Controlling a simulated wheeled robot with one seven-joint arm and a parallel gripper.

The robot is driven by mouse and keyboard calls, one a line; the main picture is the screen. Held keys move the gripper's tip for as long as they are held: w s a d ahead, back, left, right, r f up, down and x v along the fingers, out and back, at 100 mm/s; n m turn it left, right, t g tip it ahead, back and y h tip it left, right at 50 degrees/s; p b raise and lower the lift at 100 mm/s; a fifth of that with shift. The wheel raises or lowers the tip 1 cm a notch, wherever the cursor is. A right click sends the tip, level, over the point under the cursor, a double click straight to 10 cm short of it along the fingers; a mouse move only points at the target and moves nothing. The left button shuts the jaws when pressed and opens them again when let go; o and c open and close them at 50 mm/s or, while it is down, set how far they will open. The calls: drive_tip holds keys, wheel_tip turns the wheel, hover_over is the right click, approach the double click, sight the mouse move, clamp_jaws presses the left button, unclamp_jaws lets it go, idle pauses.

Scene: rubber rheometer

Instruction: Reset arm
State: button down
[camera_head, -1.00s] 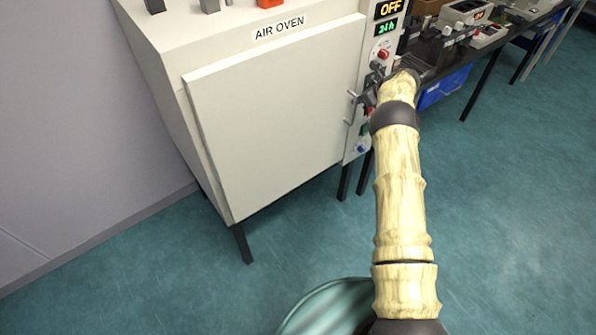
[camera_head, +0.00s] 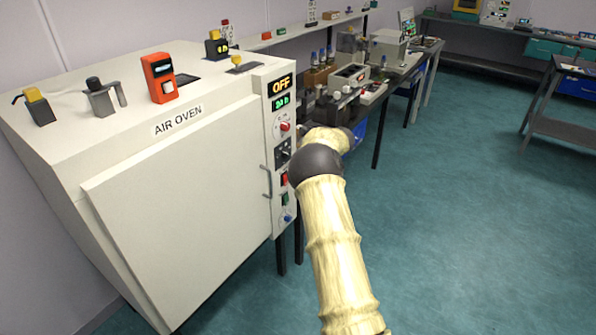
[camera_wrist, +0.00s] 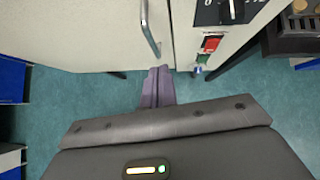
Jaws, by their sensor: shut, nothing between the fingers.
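My arm reaches up from the bottom of the head view, past the right side of the air oven (camera_head: 185,215). My gripper is hidden behind the arm there.
Several small devices, including an orange one (camera_head: 159,78), stand on the oven top. A bench (camera_head: 385,90) with instruments runs behind and right of the oven. Another table (camera_head: 560,125) stands at far right. The teal floor (camera_head: 450,230) between is clear.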

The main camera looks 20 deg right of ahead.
drive_tip(key=shift+v, duration=0.95)
drive_tip(key=shift+w+a+f, duration=0.1)
drive_tip(key=shift+w, duration=0.05)
drive_tip(key=s+d+r+m+t+h+p, duration=0.1)
drive_tip(key=s+r+m+t+h+p, duration=0.15)
drive_tip(key=r+m, duration=0.7)
drive_tip(key=s+d+r+m+t+h+p, duration=0.15)
drive_tip(key=r+m+t+h, duration=0.3)
drive_tip(key=m, duration=0.95)
drive_tip(key=s+a+f+m+g, duration=0.1)
drive_tip(key=s+a+m+g, duration=0.2)
drive_tip(key=s+m, duration=0.4)
drive_tip(key=s+a+f+m+g+p, duration=0.1)
drive_tip(key=s+a+m+g, duration=0.3)
drive_tip(key=s, duration=1.2)
drive_tip(key=s+a+f+m+g+p, duration=0.1)
drive_tip(key=s+a+f+m+g, duration=0.2)
drive_tip(key=s+a+m, duration=0.3)
drive_tip(key=s+m, duration=0.5)
drive_tip(key=s, duration=0.1)
drive_tip(key=shift+s+y, duration=0.25)
drive_tip(key=shift+y, duration=0.05)
